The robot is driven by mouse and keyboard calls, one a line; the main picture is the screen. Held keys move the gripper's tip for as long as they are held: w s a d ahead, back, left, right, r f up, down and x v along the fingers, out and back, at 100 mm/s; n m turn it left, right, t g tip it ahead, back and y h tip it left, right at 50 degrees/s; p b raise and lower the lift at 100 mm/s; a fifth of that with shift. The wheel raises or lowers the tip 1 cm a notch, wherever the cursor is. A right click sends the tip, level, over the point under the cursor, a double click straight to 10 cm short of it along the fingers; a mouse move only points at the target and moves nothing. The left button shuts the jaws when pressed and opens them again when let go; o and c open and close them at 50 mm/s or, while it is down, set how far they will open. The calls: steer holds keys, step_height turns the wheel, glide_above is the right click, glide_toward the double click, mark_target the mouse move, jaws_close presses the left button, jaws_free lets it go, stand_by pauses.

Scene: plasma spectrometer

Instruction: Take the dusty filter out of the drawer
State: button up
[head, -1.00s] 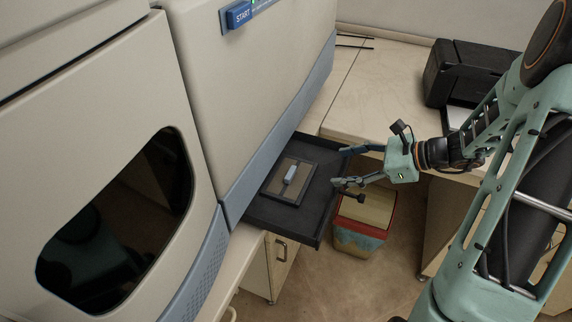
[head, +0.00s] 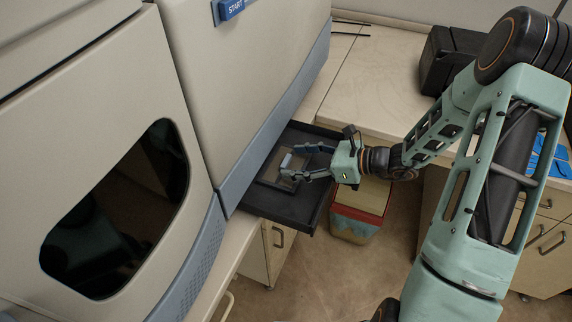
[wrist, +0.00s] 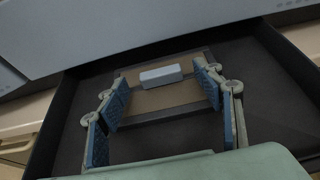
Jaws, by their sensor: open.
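The dusty filter (head: 270,175) is a flat brown panel in a dark frame with a light grey-blue handle (head: 286,160) on top. It lies in the open black drawer (head: 283,207) of the spectrometer. My gripper (head: 293,162) is over the drawer, its fingers reaching toward the handle. In the wrist view the filter (wrist: 165,97) lies ahead, with the handle (wrist: 161,75) across its far part. I cannot tell the height gap exactly.
The spectrometer body (head: 255,90) rises directly behind the drawer. A bin with a red rim (head: 360,205) stands on the floor below the drawer's right side. A pale counter (head: 375,85) and a black machine (head: 450,60) are at the back right.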

steer(key=shift+x, duration=0.75)
steer(key=shift+c, duration=0.7)
steer(key=c, duration=1.1)
steer(key=shift+r, duration=0.15)
